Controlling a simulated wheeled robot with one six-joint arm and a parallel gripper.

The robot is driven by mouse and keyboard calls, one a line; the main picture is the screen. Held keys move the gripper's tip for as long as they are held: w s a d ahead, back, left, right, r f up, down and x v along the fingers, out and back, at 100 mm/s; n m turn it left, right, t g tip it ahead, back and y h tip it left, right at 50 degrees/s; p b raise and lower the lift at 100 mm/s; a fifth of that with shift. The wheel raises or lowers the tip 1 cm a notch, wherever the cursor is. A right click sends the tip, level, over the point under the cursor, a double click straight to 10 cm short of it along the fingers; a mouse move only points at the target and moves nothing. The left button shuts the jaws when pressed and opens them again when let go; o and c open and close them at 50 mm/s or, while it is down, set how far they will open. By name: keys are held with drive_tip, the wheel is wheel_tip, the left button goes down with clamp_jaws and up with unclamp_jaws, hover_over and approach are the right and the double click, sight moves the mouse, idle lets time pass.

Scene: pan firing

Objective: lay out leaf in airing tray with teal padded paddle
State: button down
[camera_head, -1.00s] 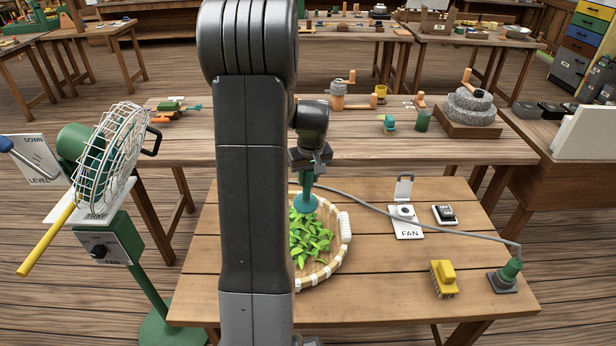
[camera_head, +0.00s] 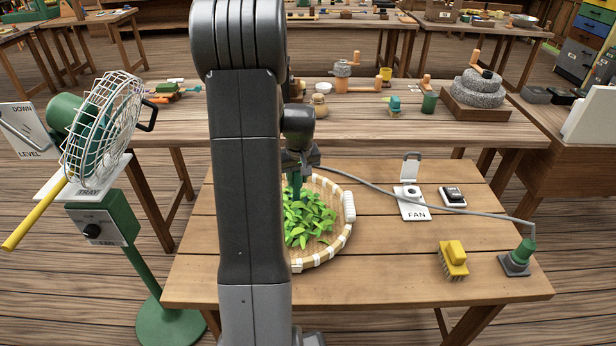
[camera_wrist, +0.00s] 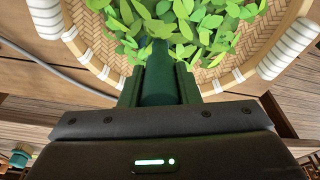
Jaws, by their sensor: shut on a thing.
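The airing tray (camera_head: 341,236) is a round woven basket with a pale rim and white grips, on the near table. Green leaf (camera_head: 310,215) lies in a loose heap in it, with bare weave showing around the heap. My gripper (camera_head: 299,176) is over the tray, shut on the green handle of the paddle (camera_wrist: 160,82). In the wrist view the handle points into the leaf (camera_wrist: 185,22), and the paddle's padded head is hidden under the leaves or behind the handle. The tray also shows in the wrist view (camera_wrist: 100,45). My arm hides the tray's left side.
A fan in a wire cage (camera_head: 102,130) with a yellow lever stands at left. A FAN switch (camera_head: 411,205), a yellow brush (camera_head: 453,259) and a green plug on a base (camera_head: 517,260) are on the table at right. A grey cable (camera_head: 430,207) runs behind the tray.

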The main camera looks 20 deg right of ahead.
drive_tip(key=s+a+b, duration=0.2)
drive_tip(key=a, duration=0.9)
drive_tip(key=s+d, duration=0.2)
drive_tip(key=d, duration=0.6)
drive_tip(key=s+d, duration=0.3)
drive_tip(key=d, duration=0.5)
drive_tip(key=s+a, duration=0.3)
drive_tip(key=a, duration=0.7)
wheel_tip(320, 180, up, 8)
drive_tip(key=p, duration=0.5)
drive_tip(key=shift+d+r+p, duration=0.2)
drive_tip(key=shift+d+p, duration=0.05)
drive_tip(key=shift+p, duration=0.05)
